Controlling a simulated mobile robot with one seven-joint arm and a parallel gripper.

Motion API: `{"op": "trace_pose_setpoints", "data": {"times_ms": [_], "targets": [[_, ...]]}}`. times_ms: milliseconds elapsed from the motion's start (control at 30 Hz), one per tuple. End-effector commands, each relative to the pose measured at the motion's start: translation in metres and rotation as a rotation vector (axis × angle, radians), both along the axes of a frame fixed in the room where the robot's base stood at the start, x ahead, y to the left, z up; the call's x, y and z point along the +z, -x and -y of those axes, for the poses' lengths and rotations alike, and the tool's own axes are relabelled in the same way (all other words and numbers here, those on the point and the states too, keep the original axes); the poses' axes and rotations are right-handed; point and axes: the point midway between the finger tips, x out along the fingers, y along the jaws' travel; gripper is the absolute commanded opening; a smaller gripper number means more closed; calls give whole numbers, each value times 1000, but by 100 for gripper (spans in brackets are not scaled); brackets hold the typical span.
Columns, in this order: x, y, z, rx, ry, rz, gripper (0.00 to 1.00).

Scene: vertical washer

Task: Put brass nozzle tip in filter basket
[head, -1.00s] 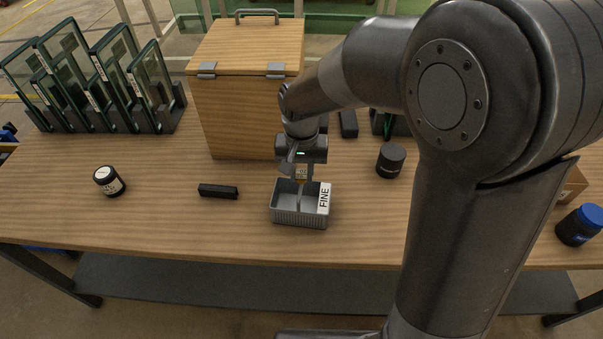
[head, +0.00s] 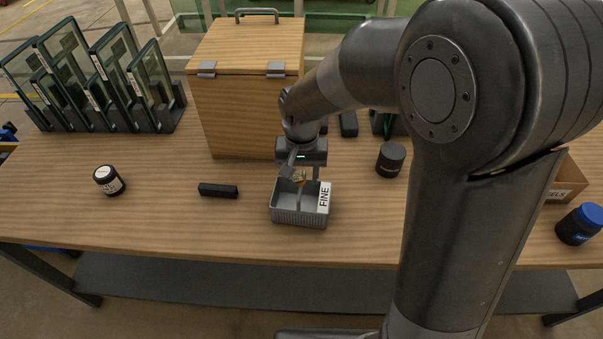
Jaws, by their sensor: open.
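The filter basket (head: 300,220) is a small grey ribbed tray with a divider and a white "FINE" label, standing on the bench near its front middle. My gripper (head: 302,174) is over the back of the basket, pointing down, with its fingers apart. The small brass nozzle tip (head: 299,177) shows between the fingers, tilted, at the back of the basket. It is too small to tell whether it touches the basket or a finger, or which compartment it is over.
A wooden box (head: 240,110) stands behind the basket. A dark round container (head: 390,160) stands to the right, and a blue-lidded jar (head: 580,224) at far right. Glass panels (head: 100,85) stand in racks at back left.

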Motion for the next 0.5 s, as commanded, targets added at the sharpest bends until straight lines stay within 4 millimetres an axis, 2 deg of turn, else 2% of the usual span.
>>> {"op": "trace_pose_setpoints", "data": {"times_ms": [167, 500], "targets": [[18, -1, 0, 0, -2, 4, 47], [90, -1, 0, 0, -2, 5, 47]]}}
